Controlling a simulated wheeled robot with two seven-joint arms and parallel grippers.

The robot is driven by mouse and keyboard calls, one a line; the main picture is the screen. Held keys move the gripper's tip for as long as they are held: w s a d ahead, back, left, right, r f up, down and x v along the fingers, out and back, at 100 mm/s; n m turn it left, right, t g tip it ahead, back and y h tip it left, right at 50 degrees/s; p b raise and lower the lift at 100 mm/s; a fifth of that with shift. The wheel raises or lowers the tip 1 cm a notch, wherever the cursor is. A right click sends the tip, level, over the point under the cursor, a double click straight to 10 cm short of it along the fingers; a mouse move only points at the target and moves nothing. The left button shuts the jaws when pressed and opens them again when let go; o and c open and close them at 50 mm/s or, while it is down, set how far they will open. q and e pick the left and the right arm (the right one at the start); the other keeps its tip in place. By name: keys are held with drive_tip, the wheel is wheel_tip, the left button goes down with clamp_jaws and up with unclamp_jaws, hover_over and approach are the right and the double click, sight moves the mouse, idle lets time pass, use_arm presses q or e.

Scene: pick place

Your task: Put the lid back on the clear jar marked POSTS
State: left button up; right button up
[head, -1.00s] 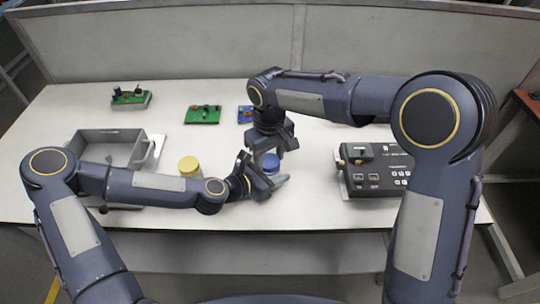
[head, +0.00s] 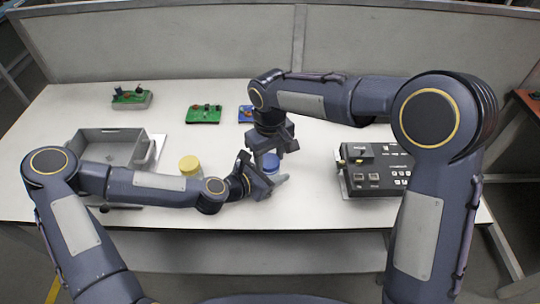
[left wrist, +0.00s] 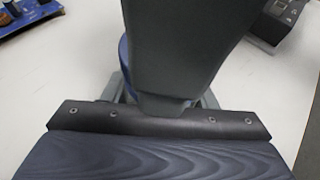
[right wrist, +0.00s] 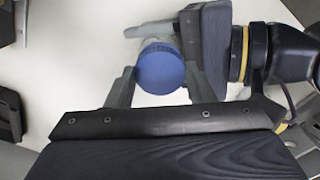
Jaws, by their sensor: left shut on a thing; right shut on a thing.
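A blue lid (head: 271,161) shows between my grippers in the head view and from above in the right wrist view (right wrist: 160,68). My right gripper (head: 272,152) reaches down from above and is shut on the blue lid, one finger on each side. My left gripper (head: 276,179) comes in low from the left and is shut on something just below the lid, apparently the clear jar. The jar body is almost wholly hidden by the grippers, and no POSTS marking is readable. I cannot tell whether the lid touches the jar. In the left wrist view, my right gripper covers most of the blue lid (left wrist: 124,54).
A jar with a yellow lid (head: 189,165) stands close behind my left forearm. A grey bin (head: 108,135) is at the left, a black control box (head: 376,172) at the right. Green (head: 204,114) and blue (head: 246,114) circuit boards lie at the back.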

drive_tip(key=shift+s+f, duration=0.2)
drive_tip(key=shift+f, duration=0.3)
drive_tip(key=shift+w+r, duration=0.1)
drive_tip(key=shift+r, duration=0.15)
drive_tip(key=shift+a+r, duration=0.15)
drive_tip(key=shift+r, duration=0.35)
idle(0.3)
drive_tip(key=shift+d+f, duration=0.2)
drive_tip(key=shift+f, duration=0.6)
idle(0.5)
drive_tip(key=o, duration=0.6)
drive_tip(key=shift+r, duration=2.2)
